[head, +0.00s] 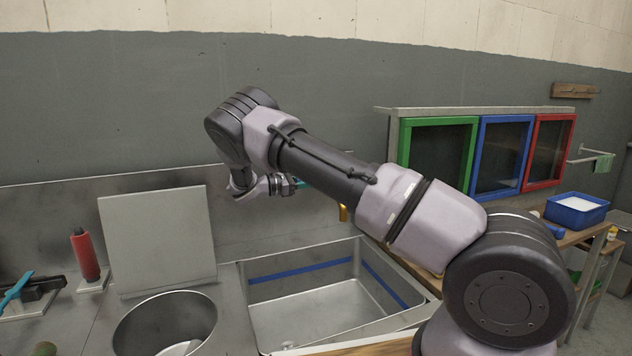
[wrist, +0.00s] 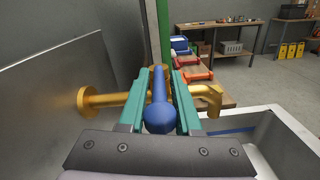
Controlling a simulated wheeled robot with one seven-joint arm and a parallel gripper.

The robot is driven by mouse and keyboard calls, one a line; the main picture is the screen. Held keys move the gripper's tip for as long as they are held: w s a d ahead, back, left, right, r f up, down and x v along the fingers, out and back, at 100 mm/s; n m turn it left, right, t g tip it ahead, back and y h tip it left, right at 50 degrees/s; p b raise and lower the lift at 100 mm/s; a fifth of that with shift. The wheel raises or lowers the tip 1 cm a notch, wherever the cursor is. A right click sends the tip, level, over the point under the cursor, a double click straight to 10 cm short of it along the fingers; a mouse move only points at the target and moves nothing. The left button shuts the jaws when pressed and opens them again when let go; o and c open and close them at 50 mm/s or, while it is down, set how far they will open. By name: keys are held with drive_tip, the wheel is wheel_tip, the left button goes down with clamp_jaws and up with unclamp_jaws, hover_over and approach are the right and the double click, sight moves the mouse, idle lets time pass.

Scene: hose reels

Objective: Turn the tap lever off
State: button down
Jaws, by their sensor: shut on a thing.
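The tap is brass. In the wrist view its pipe (wrist: 118,99) comes out of the wall at the left through a round flange, and its spout (wrist: 210,98) bends down at the right. The blue tap lever (wrist: 158,114) points toward the camera, its rounded end nearest. My gripper (wrist: 161,85) has its two teal fingers on either side of the lever, shut on it. In the head view my gripper (head: 292,186) is mostly hidden behind my wrist, and only a bit of the brass tap (head: 343,213) shows past my arm. The lever is hidden there.
Below the tap is a steel sink (head: 258,325) with a blue line inside. Green, blue and red frames (head: 505,118) hang on the wall at the right, above a bench with a blue bin (head: 575,216).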

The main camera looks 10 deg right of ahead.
drive_tip(key=c, duration=0.8)
unclamp_jaws()
drive_tip(key=shift+w, duration=0.1)
drive_tip(key=shift+c, duration=0.2)
drive_tip(key=shift+r, duration=0.15)
wheel_tip(320, 180, up, 10)
drive_tip(key=shift+f, duration=0.1)
drive_tip(key=s+d+r+m+g+y, duration=0.2)
drive_tip(key=s+d+m+y, duration=0.3)
drive_tip(key=s+d+y, duration=0.15)
drive_tip(key=s+d+r+m+g+y, duration=0.2)
drive_tip(key=s+d+m+y, duration=0.25)
drive_tip(key=s+d, duration=0.3)
drive_tip(key=s+a+r+m+t+y, duration=0.2)
drive_tip(key=s+m+y, duration=0.1)
drive_tip(key=s, duration=0.5)
drive_tip(key=s+a+r+m+t+y, duration=0.2)
drive_tip(key=s+m, duration=0.3)
drive_tip(key=s, duration=0.4)
drive_tip(key=s+a+r+m+t+y, duration=0.3)
drive_tip(key=s+r+m+t, duration=0.1)
drive_tip(key=s, duration=0.4)
drive_tip(key=shift+s+r+y, duration=0.2)
drive_tip(key=shift+r+y, duration=0.05)
drive_tip(key=shift+y, duration=0.15)
